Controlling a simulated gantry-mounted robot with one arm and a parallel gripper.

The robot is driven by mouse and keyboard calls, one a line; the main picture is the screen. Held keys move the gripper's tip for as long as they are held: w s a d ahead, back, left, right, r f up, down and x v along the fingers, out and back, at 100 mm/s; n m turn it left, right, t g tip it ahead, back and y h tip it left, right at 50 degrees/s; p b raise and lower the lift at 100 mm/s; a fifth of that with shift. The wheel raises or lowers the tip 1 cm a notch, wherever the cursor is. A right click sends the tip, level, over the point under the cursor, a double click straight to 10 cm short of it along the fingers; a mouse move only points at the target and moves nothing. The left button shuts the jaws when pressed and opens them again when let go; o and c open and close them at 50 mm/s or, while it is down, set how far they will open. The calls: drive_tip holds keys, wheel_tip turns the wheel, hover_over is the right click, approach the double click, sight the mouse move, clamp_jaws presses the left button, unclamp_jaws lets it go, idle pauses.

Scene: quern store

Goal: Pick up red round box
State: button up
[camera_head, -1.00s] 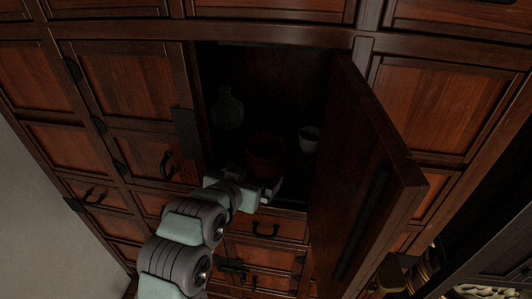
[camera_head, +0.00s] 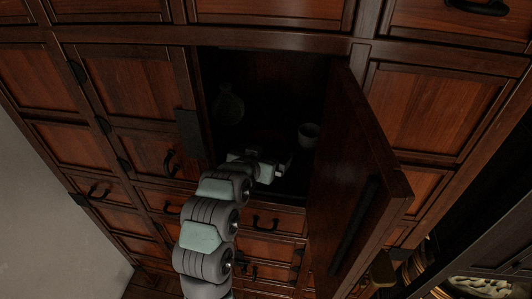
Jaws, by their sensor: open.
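The red round box (camera_head: 268,140) stands in the dark open compartment of the cabinet. Only a dim upper part of it shows in the head view; my gripper and the shadow hide most of it. My gripper (camera_head: 274,157) is open, inside the compartment opening, in front of the box and overlapping it in the picture. I cannot tell whether the fingers touch the box or lie around it.
A small pale cup (camera_head: 309,134) stands right of the box, and a greenish glass bottle (camera_head: 229,106) stands to its left. The open wooden door (camera_head: 362,170) borders the compartment on the right. Closed doors and drawers (camera_head: 262,220) surround it.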

drive_tip(key=c, duration=1.4)
drive_tip(key=shift+r, duration=0.1)
